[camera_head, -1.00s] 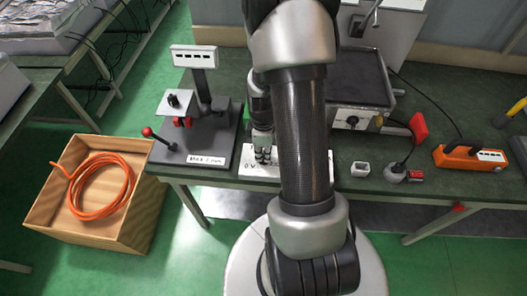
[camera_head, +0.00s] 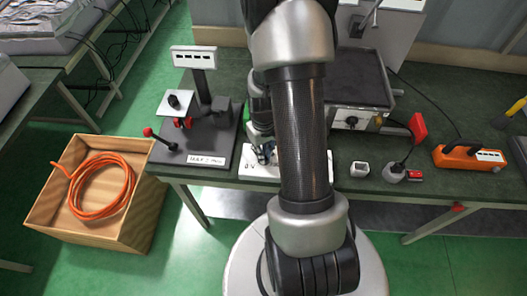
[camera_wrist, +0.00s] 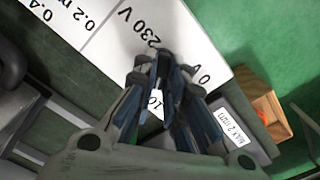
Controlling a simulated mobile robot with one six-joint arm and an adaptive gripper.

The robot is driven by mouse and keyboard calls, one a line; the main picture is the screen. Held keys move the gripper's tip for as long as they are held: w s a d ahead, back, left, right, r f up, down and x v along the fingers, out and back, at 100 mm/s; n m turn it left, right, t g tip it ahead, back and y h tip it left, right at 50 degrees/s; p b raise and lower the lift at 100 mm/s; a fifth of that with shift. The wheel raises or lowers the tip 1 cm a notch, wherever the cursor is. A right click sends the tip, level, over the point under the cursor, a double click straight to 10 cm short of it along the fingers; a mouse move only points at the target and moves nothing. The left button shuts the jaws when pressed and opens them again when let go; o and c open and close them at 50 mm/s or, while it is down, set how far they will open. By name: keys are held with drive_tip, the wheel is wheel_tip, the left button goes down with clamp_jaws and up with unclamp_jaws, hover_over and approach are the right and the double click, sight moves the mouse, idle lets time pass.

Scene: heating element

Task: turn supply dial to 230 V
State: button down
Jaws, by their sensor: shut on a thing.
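The white supply panel (camera_head: 257,174) lies near the front edge of the bench, partly behind my arm in the head view. In the wrist view the panel (camera_wrist: 190,30) shows the printed marks "230 V", "0 V" and part of one starting with "10". My gripper (camera_wrist: 163,75) is over these marks with its fingers closed together on the supply dial. The dial itself is hidden by the fingers, so its pointing direction cannot be read. In the head view my gripper (camera_head: 266,153) is low over the panel.
A stand with a red-knobbed lever (camera_head: 148,132) and a "MAX 2 mm" label is to the left. A wooden box (camera_head: 60,235) with orange hose stands on the floor.

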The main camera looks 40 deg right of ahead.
drive_tip(key=m, duration=1.3)
drive_tip(key=shift+s+m, duration=0.1)
drive_tip(key=shift+m, duration=0.3)
drive_tip(key=m, duration=0.7)
drive_tip(key=shift+p, duration=0.3)
drive_tip(key=m, duration=0.6)
drive_tip(key=shift+m, duration=0.4)
drive_tip(key=c, duration=1.6)
unclamp_jaws()
drive_tip(key=shift+c, duration=0.2)
drive_tip(key=shift+r, duration=0.1)
